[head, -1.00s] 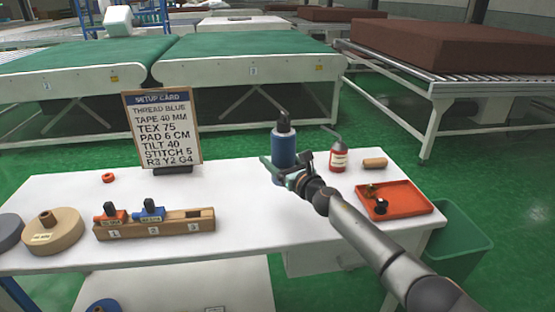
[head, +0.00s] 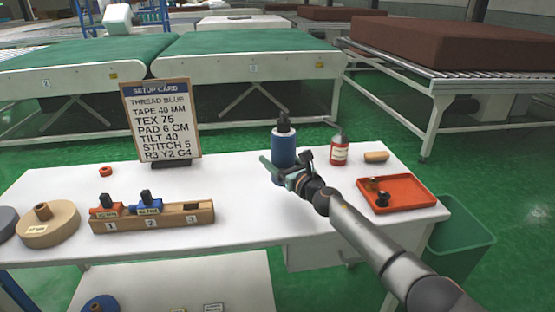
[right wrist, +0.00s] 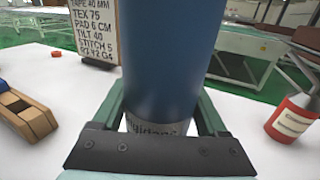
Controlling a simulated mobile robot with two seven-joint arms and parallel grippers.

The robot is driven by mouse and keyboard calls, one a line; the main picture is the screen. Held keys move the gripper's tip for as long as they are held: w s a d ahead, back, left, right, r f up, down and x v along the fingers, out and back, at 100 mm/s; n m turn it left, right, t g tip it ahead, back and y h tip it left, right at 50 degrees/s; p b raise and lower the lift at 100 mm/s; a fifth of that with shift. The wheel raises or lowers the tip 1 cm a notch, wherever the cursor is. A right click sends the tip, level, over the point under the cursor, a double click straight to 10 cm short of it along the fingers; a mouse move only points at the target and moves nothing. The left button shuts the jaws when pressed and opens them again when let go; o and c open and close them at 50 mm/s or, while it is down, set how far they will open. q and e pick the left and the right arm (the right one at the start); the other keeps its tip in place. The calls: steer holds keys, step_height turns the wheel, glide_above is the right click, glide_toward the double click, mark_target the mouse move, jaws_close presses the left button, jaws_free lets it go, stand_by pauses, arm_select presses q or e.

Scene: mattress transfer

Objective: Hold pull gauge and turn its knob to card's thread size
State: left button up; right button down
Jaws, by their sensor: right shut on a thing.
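The pull gauge appears to be the upright blue cylinder (head: 284,150) with a black top (head: 284,122), on the white table; it fills the middle of the right wrist view (right wrist: 172,60). My right gripper (head: 278,178) is shut on its lower body, one green finger on each side. A white label with dark print shows low on it, partly hidden by the gripper. No scale setting can be read. The setup card (head: 161,120) stands at the back left and reads THREAD BLUE and TEX 75. My left gripper is not in view.
A wooden rack (head: 150,218) with numbered slots holds a red and a blue piece. A tan disc (head: 48,226) lies at left. A red bottle (head: 339,152), a wooden cylinder (head: 376,157) and an orange tray (head: 396,195) are at right. The table's middle front is clear.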

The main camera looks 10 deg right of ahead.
steer(key=shift+f+b, duration=0.75)
steer(key=shift+b, duration=0.05)
steer(key=shift+f+b, duration=0.6)
steer(key=shift+b, duration=0.05)
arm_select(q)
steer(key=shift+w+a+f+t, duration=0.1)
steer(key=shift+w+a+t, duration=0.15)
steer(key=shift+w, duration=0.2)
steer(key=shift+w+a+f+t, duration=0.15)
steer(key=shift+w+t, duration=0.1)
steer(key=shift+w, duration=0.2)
arm_select(e)
steer(key=shift+f, duration=0.25)
arm_select(q)
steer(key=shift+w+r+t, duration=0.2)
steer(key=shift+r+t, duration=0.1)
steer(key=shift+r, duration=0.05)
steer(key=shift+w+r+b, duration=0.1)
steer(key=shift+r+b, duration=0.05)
steer(key=shift+b, duration=0.15)
arm_select(e)
steer(key=shift+f, duration=0.1)
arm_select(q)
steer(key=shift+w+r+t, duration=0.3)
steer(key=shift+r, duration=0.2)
arm_select(e)
steer(key=shift+f, duration=0.1)
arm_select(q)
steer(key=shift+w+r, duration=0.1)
